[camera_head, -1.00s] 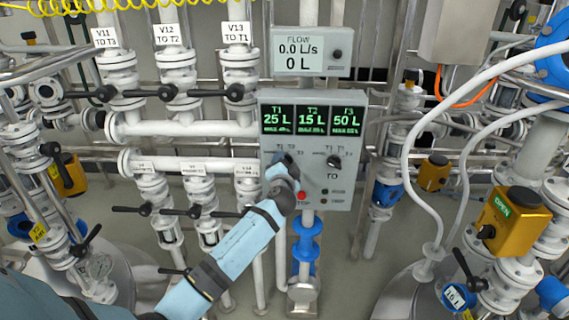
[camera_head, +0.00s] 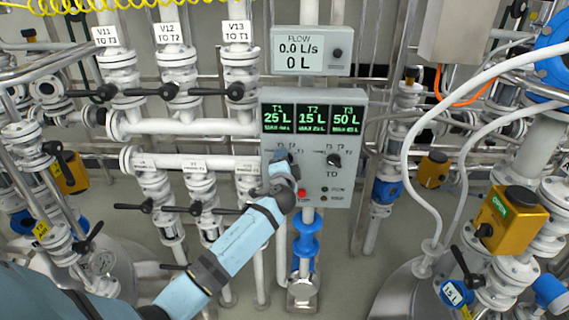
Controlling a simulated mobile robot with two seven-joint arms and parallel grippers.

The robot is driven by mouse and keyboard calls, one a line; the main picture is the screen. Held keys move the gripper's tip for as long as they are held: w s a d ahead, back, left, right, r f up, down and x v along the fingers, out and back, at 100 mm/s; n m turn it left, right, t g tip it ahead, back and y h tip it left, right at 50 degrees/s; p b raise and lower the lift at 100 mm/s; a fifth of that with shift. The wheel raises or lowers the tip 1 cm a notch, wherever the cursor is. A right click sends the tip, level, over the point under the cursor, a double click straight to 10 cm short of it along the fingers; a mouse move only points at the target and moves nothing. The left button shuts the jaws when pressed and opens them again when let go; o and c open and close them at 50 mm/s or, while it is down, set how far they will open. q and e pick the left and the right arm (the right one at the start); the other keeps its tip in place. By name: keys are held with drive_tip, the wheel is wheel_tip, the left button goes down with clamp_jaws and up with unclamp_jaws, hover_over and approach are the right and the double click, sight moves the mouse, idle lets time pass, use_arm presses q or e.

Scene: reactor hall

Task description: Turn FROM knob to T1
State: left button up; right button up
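The grey control panel (camera_head: 354,98) stands in the middle, with three green displays reading T1 25 L, T2 15 L and T3 50 L. The black TO knob (camera_head: 334,161) shows on its right half. The FROM knob is hidden behind my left gripper (camera_head: 284,158), which is at the panel's left half. The gripper's fingers are too small and covered to tell whether they are open or shut on the knob. My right gripper is not in view.
The flow meter (camera_head: 298,62) above reads 0.0 L/s and 0 L. Labelled valves with black handles (camera_head: 168,92) stand at left. A white hose (camera_head: 408,150) and yellow valve actuator (camera_head: 508,219) are at right.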

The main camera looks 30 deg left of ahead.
use_arm(q)
drive_tip(key=o, duration=0.9)
drive_tip(key=shift+b+v, duration=1.15)
drive_tip(key=shift+v, duration=5.75)
drive_tip(key=shift+f, duration=0.1)
